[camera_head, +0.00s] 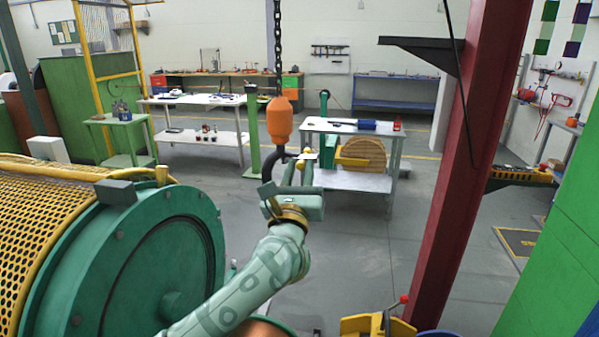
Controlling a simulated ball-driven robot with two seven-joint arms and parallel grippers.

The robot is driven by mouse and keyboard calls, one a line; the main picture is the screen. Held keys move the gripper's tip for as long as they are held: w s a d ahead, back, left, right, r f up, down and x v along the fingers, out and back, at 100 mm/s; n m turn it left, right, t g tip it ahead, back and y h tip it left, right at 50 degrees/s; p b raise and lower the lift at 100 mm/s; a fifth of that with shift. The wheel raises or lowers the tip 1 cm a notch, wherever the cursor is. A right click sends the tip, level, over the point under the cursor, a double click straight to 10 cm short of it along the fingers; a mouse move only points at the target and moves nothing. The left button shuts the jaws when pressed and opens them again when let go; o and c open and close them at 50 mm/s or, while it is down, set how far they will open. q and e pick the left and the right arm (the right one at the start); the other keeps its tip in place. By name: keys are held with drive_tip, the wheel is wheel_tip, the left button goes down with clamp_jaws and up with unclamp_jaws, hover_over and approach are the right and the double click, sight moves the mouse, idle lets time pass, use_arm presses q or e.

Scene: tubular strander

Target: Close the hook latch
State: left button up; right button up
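An orange hook block (278,121) hangs on a dark chain in the middle of the head view. Below it hangs a dark curved hook (268,165), partly hidden by my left gripper. The hook's latch cannot be made out clearly. My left gripper (299,166) is raised just in front of the hook's right side, fingers pointing away from me. Its two fingers look apart, with a gap between them. I cannot tell whether a finger touches the hook or latch. My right gripper is not in view.
A green drum machine (165,262) with yellow mesh fills the lower left. A dark red column (455,185) stands to the right. Behind the hook are a grey table (352,181) with a wooden reel (362,154) and a white table (195,100). The floor between table and column is clear.

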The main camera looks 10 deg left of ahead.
use_arm(q)
clamp_jaws()
drive_tip(key=m+h+p, duration=0.2)
drive_tip(key=m, duration=0.1)
drive_tip(key=m+p, duration=0.1)
drive_tip(key=m, duration=0.1)
drive_tip(key=shift+a+f+h, duration=0.15)
drive_tip(key=shift+f+h, duration=0.15)
drive_tip(key=shift+h, duration=0.1)
drive_tip(key=shift+a+f+m+g+h+p, duration=0.45)
drive_tip(key=shift+m+g+h+p, duration=0.35)
drive_tip(key=shift+m+p, duration=1.4)
drive_tip(key=shift+a+f+m+g+h+p, duration=0.55)
drive_tip(key=shift+m+h+p, duration=0.45)
drive_tip(key=shift+m+p, duration=1.25)
drive_tip(key=shift+a+f+m+g+h+p, duration=0.3)
drive_tip(key=shift+m+g+h+p, duration=0.85)
drive_tip(key=shift+m, duration=1.8)
drive_tip(key=shift+t+y+p, duration=0.25)
drive_tip(key=shift+t+p, duration=0.05)
drive_tip(key=shift+t, duration=0.1)
drive_tip(key=shift+o, duration=2.2)
unclamp_jaws()
